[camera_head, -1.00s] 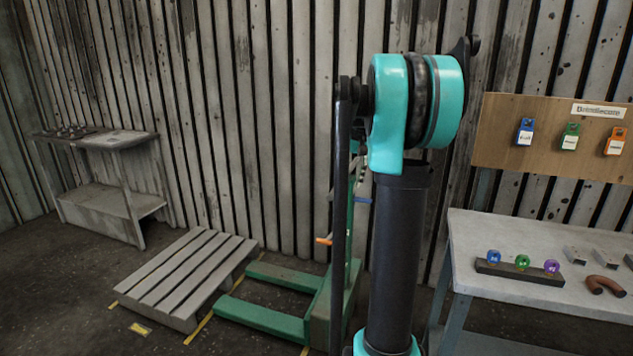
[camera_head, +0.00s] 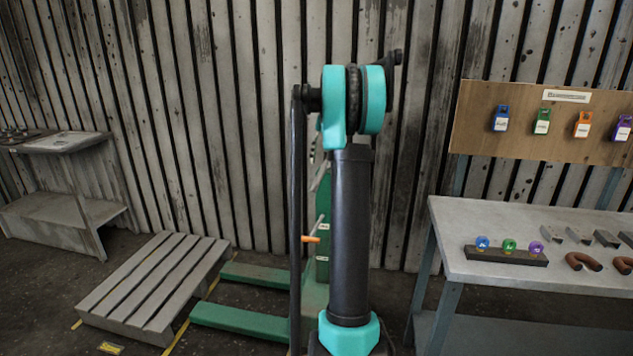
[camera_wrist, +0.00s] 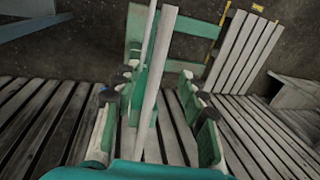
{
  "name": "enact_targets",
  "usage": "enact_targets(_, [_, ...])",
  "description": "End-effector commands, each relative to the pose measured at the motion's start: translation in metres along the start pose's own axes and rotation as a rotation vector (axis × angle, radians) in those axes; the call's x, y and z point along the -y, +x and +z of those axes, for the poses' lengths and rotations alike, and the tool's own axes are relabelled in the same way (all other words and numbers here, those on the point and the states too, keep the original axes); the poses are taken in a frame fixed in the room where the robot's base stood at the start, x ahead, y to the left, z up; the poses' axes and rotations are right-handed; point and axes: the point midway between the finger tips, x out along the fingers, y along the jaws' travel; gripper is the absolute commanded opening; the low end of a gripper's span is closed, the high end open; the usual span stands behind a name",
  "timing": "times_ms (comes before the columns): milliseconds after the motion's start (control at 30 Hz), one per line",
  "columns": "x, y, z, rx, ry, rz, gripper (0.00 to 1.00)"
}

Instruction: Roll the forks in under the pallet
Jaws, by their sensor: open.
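The green pallet truck stands right of the wooden pallet (camera_head: 155,285) in the head view, its forks (camera_head: 240,318) pointing left at the pallet's side. In the wrist view a narrow strip of floor shows between the fork tips (camera_wrist: 188,22) and the pallet (camera_wrist: 243,52), so the forks look outside it. The truck's upright part (camera_head: 323,235) and orange lever (camera_head: 310,239) are partly hidden by my arm. My gripper (camera_wrist: 160,78) is open in the wrist view, with a long grey and green bar (camera_wrist: 152,90) passing between its fingers; contact cannot be told.
A grey workbench (camera_head: 560,272) with small parts stands at right, below a wooden board (camera_head: 555,145) with coloured padlocks. A grey table (camera_head: 62,215) stands at left. The slatted wall (camera_head: 230,120) closes the back. Yellow marks (camera_head: 110,348) lie on the floor around the pallet.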

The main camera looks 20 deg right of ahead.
Motion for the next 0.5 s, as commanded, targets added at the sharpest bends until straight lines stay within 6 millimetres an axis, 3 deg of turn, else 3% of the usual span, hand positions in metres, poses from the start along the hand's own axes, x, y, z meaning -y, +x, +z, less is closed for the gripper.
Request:
enact_targets(300, [0.001, 0.062, 0.0, 0.0, -0.001, 0.0, 0.42])
enact_targets(500, [0.0, 0.085, 0.0, 0.0, -0.001, 0.0, 0.42])
